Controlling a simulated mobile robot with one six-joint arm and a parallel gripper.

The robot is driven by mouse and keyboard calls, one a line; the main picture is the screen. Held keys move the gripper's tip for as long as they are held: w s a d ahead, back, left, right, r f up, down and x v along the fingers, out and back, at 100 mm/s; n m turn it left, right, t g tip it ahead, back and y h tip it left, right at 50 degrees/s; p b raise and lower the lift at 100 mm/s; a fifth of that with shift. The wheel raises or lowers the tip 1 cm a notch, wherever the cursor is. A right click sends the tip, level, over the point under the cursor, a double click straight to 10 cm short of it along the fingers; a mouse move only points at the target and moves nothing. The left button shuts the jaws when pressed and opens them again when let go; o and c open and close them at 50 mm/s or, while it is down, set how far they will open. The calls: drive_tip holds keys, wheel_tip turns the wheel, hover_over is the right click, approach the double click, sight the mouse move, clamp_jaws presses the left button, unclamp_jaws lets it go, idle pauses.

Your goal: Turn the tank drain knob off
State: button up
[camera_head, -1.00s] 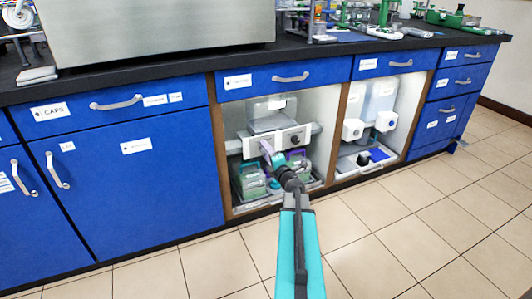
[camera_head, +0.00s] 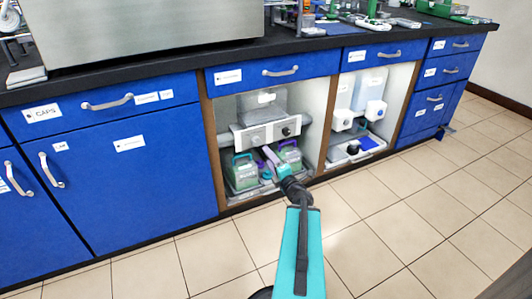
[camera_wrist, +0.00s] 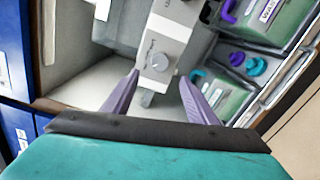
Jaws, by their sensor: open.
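A pale control panel (camera_head: 268,133) with two knobs sits in the open cabinet bay. The left knob (camera_head: 253,138) is grey and the right knob (camera_head: 286,131) is dark. Their labels are too small to read, so I cannot tell which is the tank drain knob. My gripper (camera_head: 267,150) is in front of the panel's lower edge. In the wrist view, my gripper (camera_wrist: 159,77) is open, with the grey knob (camera_wrist: 158,62) just beyond and between its fingertips. It appears apart from the knob and empty. The other knob is at the top of the wrist view.
Wooden uprights (camera_head: 210,160) bound the bay, and a blue drawer (camera_head: 274,72) is overhead. The tiled floor (camera_head: 400,205) in front is clear.

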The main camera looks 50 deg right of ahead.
drive_tip(key=shift+p+v, duration=1.15)
drive_tip(key=shift+p, duration=0.25)
